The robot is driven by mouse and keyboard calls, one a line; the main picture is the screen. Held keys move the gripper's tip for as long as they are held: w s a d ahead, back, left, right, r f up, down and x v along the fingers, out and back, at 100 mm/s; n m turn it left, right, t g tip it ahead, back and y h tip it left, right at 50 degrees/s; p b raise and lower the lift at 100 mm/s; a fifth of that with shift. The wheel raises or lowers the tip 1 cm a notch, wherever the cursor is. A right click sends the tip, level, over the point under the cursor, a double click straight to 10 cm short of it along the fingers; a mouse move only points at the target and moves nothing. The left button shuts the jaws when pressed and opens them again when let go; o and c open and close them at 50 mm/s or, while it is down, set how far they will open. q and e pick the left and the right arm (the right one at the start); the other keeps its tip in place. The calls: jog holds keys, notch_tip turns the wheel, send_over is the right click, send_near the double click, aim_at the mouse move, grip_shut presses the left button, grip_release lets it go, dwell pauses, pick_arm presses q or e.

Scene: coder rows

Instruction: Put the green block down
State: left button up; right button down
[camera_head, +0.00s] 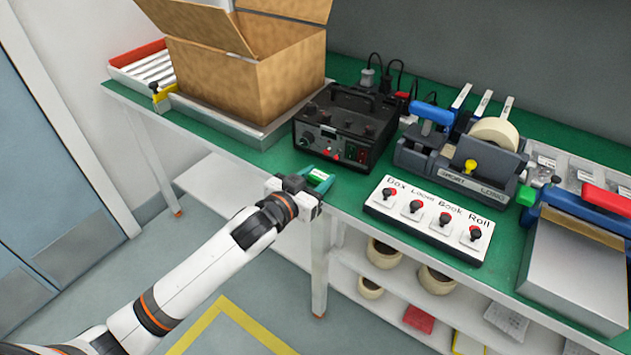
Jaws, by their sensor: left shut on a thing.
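The small green block (318,175) is at the front edge of the green-topped bench (348,192), in front of the black control box. My left gripper (321,181) is shut on it, with the arm reaching in from the lower left. The gripper partly hides the block. I cannot tell whether the block touches the bench top or is held just above it. My right gripper is out of view.
A black control box (345,128) stands just behind the gripper. An open cardboard box (245,80) is at the back left. Tape dispensers (465,150) stand further right.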

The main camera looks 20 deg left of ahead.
pick_arm(q)
jog(key=shift+f, duration=0.15)
jog(key=o, duration=1)
jog(key=shift+c, duration=0.2)
